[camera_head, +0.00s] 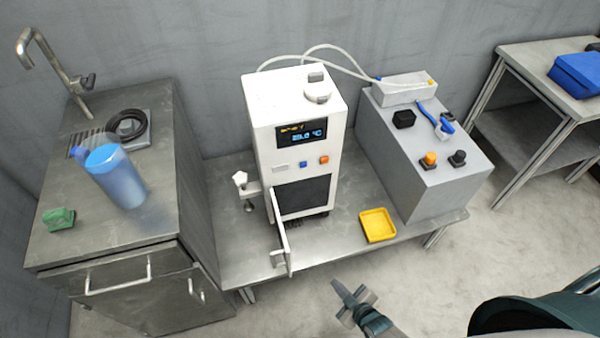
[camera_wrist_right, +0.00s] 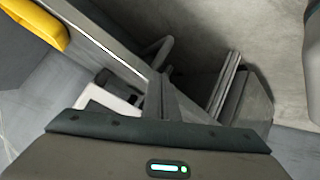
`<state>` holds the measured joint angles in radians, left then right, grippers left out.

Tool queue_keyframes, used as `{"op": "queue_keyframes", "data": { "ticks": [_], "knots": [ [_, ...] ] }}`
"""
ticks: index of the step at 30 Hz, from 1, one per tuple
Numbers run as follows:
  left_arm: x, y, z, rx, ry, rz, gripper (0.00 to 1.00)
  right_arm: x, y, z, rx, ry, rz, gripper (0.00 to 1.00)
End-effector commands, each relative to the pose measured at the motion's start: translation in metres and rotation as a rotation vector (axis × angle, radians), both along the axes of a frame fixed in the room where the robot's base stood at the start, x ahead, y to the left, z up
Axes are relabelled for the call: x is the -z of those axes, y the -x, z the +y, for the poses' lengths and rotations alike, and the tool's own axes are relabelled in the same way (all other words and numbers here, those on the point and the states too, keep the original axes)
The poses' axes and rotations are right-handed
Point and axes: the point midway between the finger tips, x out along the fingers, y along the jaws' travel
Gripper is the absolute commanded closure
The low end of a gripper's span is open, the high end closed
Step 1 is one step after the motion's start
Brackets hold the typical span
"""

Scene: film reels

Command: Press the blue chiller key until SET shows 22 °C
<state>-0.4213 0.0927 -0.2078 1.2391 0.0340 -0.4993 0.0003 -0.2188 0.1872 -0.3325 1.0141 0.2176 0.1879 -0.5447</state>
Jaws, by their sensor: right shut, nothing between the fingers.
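The white chiller (camera_head: 265,115) stands upright on the low steel table. Its dark display (camera_head: 302,133) shows a small orange line above a blue reading that looks like 23.0 or 25.0 °C; the digits are too small to be sure. The blue key (camera_head: 303,164) is below the display, left of an orange key (camera_head: 324,160). My right gripper (camera_head: 350,292) is shut and empty, in front of the table's front edge and well away from the keys. In the right wrist view its fingers (camera_wrist_right: 165,95) point away from the camera. My left gripper is not in view.
A white door or bracket (camera_head: 281,235) projects at the chiller's front. A yellow tray (camera_head: 378,225) lies right of it. A grey box (camera_head: 430,165) with knobs stands at right. A sink counter (camera_head: 100,235) with a blue container (camera_head: 117,178) stands at left.

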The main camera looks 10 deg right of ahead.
Motion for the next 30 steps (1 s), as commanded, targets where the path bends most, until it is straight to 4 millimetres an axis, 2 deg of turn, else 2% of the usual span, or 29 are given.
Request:
{"op": "queue_keyframes", "data": {
  "ticks": [1,6,12,15,22,27,30],
  "knots": [
    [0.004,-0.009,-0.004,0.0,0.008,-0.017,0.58,-0.004,-0.019,0.004,-0.023,0.009,-0.065,1.0],
    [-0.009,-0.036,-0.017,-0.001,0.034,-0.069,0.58,-0.045,-0.07,0.018,-0.091,0.048,-0.288,1.0],
    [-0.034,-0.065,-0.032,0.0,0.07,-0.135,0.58,-0.108,-0.118,0.036,-0.143,0.106,-0.578,1.0],
    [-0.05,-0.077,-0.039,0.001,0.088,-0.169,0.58,-0.143,-0.134,0.043,-0.152,0.136,-0.726,1.0],
    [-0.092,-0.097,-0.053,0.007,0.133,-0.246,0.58,-0.221,-0.148,0.054,-0.125,0.208,-1.048,1.0],
    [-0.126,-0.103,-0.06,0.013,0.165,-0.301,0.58,-0.272,-0.141,0.056,-0.063,0.255,-1.254,1.0],
    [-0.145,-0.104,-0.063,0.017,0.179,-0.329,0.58,-0.296,-0.134,0.054,-0.019,0.277,-1.347,1.0]
  ]
}}
